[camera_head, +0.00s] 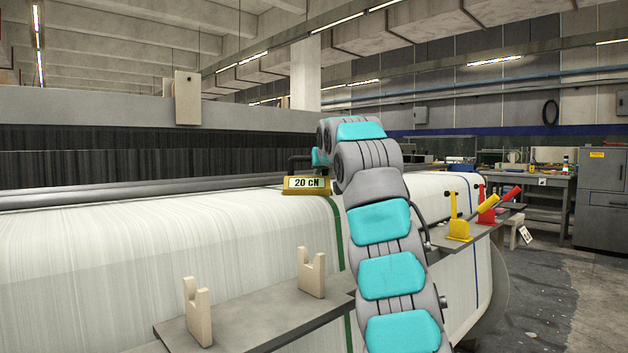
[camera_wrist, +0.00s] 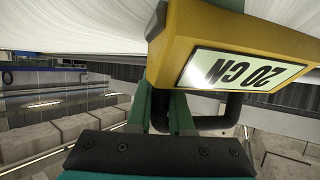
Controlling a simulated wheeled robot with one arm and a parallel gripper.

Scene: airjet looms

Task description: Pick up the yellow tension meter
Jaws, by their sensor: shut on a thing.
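The yellow tension meter (camera_head: 307,186) shows in the head view at the top of the white warp sheet (camera_head: 130,235), its display reading "20 CN". In the wrist view the meter (camera_wrist: 235,50) fills the upper right, upside down, with a black handle (camera_wrist: 232,112). My gripper (camera_wrist: 162,98) has its green fingers at this handle and is shut on the meter. In the head view my arm covers most of the gripper. I cannot tell whether the meter's underside touches the warp.
A grey shelf (camera_head: 270,318) with two cream forked brackets (camera_head: 311,273) runs along the loom's front. A yellow tool (camera_head: 459,228) and red tool (camera_head: 487,207) stand on the shelf right of my arm. A workbench (camera_head: 545,180) and grey cabinet (camera_head: 600,200) stand at the back right.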

